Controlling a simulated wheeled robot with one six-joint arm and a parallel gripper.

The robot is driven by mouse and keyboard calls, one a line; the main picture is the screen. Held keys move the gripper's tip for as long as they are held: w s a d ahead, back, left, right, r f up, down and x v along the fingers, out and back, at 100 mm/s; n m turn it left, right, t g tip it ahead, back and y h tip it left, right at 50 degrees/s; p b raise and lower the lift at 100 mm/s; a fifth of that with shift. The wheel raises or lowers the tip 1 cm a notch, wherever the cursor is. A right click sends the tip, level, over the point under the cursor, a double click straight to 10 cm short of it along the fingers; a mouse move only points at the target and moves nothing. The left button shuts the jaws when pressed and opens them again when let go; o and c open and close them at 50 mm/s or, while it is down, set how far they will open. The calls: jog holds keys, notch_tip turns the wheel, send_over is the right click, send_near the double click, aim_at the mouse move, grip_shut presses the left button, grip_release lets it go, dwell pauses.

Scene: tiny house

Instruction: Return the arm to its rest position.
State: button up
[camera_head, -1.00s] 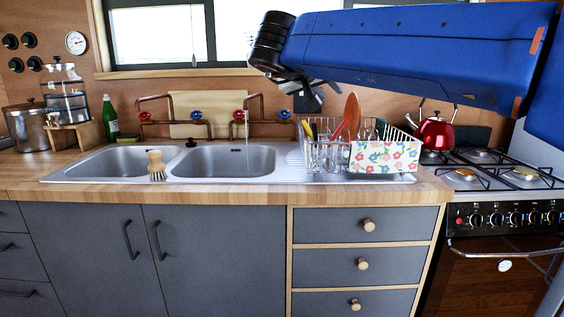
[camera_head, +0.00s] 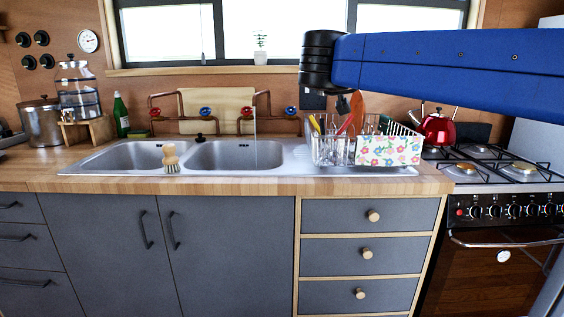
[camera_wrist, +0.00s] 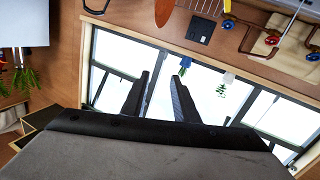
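My blue arm (camera_head: 450,68) reaches in from the right in the head view, nearly level, above the dish rack and the stove. Its black wrist joint (camera_head: 320,62) is in front of the window. My gripper (camera_wrist: 161,76) shows in the wrist view with its two dark fingers apart and nothing between them. In the head view the gripper is mostly hidden behind the arm; only a small dark tip shows below it. The wrist view is turned over and looks toward the window (camera_wrist: 205,92) and wall.
Below the arm stand a dish rack (camera_head: 328,151) with utensils and a flowered box (camera_head: 388,150), and a red kettle (camera_head: 437,128) on the stove (camera_head: 500,185). A double sink (camera_head: 235,154) with a brush (camera_head: 170,158) is at left. A small plant (camera_head: 260,48) stands on the sill.

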jog(key=s+d+f+n+g+y, duration=0.1)
jog(key=s+f+n+g+y, duration=0.3)
jog(key=s+f, duration=0.6)
jog(key=s+d+f+n+y, duration=0.15)
jog(key=s+f+y, duration=0.5)
jog(key=f, duration=0.75)
jog(key=s+d+f+m+g+h, duration=0.1)
jog(key=s+d+f+g, duration=0.3)
jog(key=s+f, duration=0.5)
jog(key=s+d+f+m+g+h, duration=0.2)
jog(key=s+d+f, duration=0.5)
jog(key=f, duration=0.6)
jog(key=s+g+h, duration=0.1)
jog(key=s, duration=0.1)
jog(key=shift+s+d+g+h, duration=0.3)
jog(key=shift+s+g+h, duration=0.05)
jog(key=shift+g, duration=0.05)
jog(key=shift+r+m, duration=0.1)
jog(key=shift+m, duration=0.15)
